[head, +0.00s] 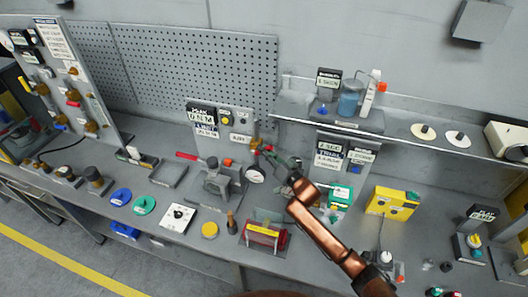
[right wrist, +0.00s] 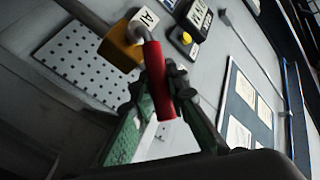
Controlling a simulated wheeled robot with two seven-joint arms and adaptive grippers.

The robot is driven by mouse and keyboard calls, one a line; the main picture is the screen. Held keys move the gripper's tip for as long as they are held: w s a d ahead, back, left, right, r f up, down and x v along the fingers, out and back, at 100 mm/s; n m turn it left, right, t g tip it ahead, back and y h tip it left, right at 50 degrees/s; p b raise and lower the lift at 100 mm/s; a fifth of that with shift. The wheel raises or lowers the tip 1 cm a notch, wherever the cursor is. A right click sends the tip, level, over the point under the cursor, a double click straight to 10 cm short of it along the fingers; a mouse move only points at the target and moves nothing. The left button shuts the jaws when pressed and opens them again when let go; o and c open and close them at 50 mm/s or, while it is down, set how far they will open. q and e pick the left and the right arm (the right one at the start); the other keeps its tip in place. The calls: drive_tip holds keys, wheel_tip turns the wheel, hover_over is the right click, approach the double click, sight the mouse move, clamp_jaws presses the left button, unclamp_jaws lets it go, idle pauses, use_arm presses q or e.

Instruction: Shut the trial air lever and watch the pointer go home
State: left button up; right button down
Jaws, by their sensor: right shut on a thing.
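The trial air lever has a red handle, which shows in the right wrist view (right wrist: 159,85) and runs from a bent grey stem at a brass-coloured valve body (right wrist: 120,47). In the head view the small brass valve (head: 256,144) sits at the right edge of the grey labelled panel (head: 200,143). My right gripper (head: 269,151) is shut on the red handle, its green fingers on either side of it. A round white dial gauge (head: 254,174) is just below the valve; its pointer is too small to read. My left gripper is not in view.
A grey valve actuator (head: 216,182) stands left of the gauge, with a red bar (head: 187,156) behind it. A shelf (head: 400,140) runs along the back right. A yellow box (head: 392,203) and a green-and-white device (head: 340,197) stand right of my arm.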

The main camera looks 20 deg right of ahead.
drive_tip(key=f+m+t+b, duration=0.1)
drive_tip(key=b, duration=0.2)
drive_tip(key=d+f+m+t+b, duration=0.1)
drive_tip(key=b, duration=0.1)
drive_tip(key=shift+s+m+t+b, duration=0.3)
drive_tip(key=shift+s+t+b, duration=0.1)
drive_tip(key=c, duration=1.8)
unclamp_jaws()
drive_tip(key=shift+c, duration=0.2)
drive_tip(key=v, duration=1.2)
